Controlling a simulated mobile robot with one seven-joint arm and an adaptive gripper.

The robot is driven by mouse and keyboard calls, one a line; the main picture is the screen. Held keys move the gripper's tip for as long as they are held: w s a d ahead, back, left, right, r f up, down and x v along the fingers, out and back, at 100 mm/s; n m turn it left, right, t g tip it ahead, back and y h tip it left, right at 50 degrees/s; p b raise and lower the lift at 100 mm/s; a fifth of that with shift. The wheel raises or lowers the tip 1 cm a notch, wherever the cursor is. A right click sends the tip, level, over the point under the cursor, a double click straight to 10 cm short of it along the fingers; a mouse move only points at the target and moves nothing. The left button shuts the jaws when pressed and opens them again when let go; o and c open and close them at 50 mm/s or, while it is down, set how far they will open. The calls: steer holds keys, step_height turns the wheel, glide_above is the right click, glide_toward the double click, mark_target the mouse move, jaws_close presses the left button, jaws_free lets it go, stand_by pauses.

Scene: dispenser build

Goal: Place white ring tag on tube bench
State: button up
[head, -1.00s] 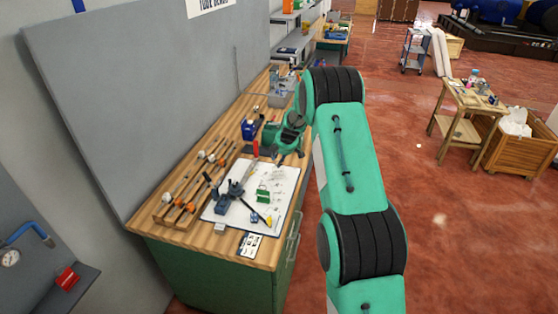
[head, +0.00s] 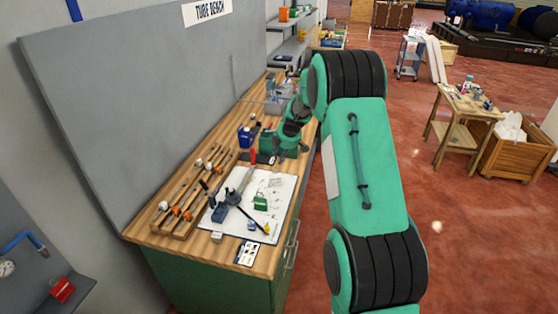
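The tube bench (head: 262,262) has a wooden top and a green base, and stands against a grey panel with a "TUBE BENCH" sign (head: 206,11). My green and black arm reaches over its right edge. My gripper (head: 264,158) is low over the middle of the bench top, small and partly hidden by my own wrist. I cannot tell whether its fingers are open or hold anything. I cannot pick out the white ring tag with certainty. A small white piece (head: 217,237) lies by the front left corner of the white sheet.
A white sheet (head: 283,197) with dark tools and a green block (head: 260,203) covers the bench front. Left of it is a wooden rack (head: 160,226) of rods with orange clamps. A blue item (head: 245,136) stands behind. A printed card (head: 248,252) lies near the front edge.

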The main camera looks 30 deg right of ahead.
steer(key=shift+s+r, duration=0.3)
steer(key=shift+r, duration=0.3)
steer(key=s+a+r+m+b, duration=0.3)
steer(key=s+a+r+m, duration=0.3)
steer(key=s+a+r, duration=1.55)
steer(key=s+a+f+m+b, duration=0.1)
steer(key=s+a+m, duration=0.1)
steer(key=s, duration=0.8)
steer(key=s+a+f+m+b, duration=0.1)
steer(key=s+a+m, duration=0.2)
steer(key=s, duration=0.8)
steer(key=s+a+f+m+b, duration=0.1)
steer(key=s+a+m, duration=0.1)
steer(key=s+a, duration=0.4)
steer(key=s, duration=0.5)
steer(key=shift+f+m+t, duration=0.25)
steer(key=shift+m+t, duration=0.05)
steer(key=shift+m, duration=0.1)
